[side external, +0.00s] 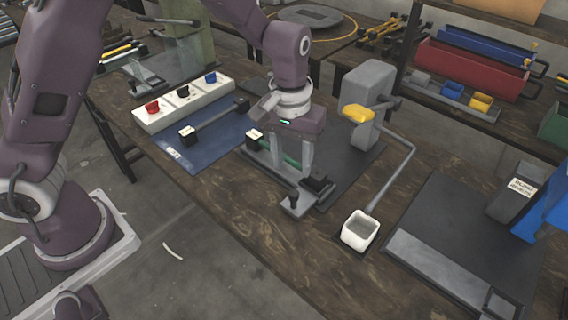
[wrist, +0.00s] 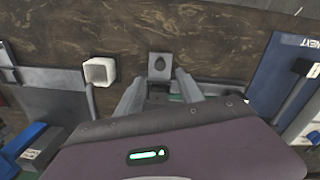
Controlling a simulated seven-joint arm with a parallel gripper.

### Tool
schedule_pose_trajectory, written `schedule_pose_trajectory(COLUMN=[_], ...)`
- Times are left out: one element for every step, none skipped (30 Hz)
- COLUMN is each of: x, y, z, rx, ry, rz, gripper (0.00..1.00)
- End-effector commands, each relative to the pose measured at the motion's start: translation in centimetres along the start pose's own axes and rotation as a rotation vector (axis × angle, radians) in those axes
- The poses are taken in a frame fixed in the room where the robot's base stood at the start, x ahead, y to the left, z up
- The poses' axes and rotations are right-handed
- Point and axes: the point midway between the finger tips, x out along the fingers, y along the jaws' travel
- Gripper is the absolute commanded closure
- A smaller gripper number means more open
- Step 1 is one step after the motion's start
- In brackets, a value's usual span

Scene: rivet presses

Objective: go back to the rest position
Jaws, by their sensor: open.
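My gripper (side external: 292,172) hangs low over the workbench, fingers pointing down, above the dark plate of the rivet press (side external: 368,95) and its green-marked fixture. In the wrist view my gripper (wrist: 152,90) shows its two fingers apart on either side of the fixture, with nothing seen between them but the fixture's parts. A grey tab with a dark knob (side external: 295,198) sits at the near end of the fixture and also shows in the wrist view (wrist: 160,65). My gripper's body hides much of the fixture there. I cannot tell whether the fingers touch it.
A white square cup (side external: 359,231) stands right of the gripper, below a grey bent rod. A blue mat (side external: 190,150) holds a dark bar, beside a white box with red, black and blue buttons (side external: 184,101). Another dark plate (side external: 450,240) lies right. Bare wood runs along the front.

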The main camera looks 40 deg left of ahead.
Motion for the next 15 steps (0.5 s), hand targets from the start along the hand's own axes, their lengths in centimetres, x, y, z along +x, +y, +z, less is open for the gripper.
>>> schedule_pose_trajectory(x=[-2.8,-4.8,-7.5,-9.4,-11.3,-13.4,-14.8,-16.0,-17.2,-17.9,-18.4,-18.8,-18.9,-18.9,-18.9], y=[-0.6,-1.2,-2.2,-3.1,-4.0,-5.3,-6.4,-7.4,-8.8,-9.8,-10.8,-11.9,-12.7,-13.4,-14.1], z=[0.5,1.1,2.2,3.1,4.2,5.8,7.0,8.3,10.1,11.4,12.6,14.0,15.0,15.8,16.7], rx=[0.003,0.014,0.033,0.05,0.071,0.101,0.124,0.147,0.18,0.201,0.22,0.243,0.259,0.272,0.284], ry=[0.011,0.018,0.034,0.051,0.071,0.104,0.133,0.164,0.211,0.245,0.282,0.326,0.356,0.385,0.417], rz=[0.048,0.078,0.118,0.145,0.168,0.19,0.201,0.207,0.206,0.199,0.188,0.167,0.149,0.129,0.105], gripper=[0.56,0.56,0.56,0.56,0.56,0.56,0.56,0.56,0.56,0.56,0.56,0.56,0.56,0.56,0.56])
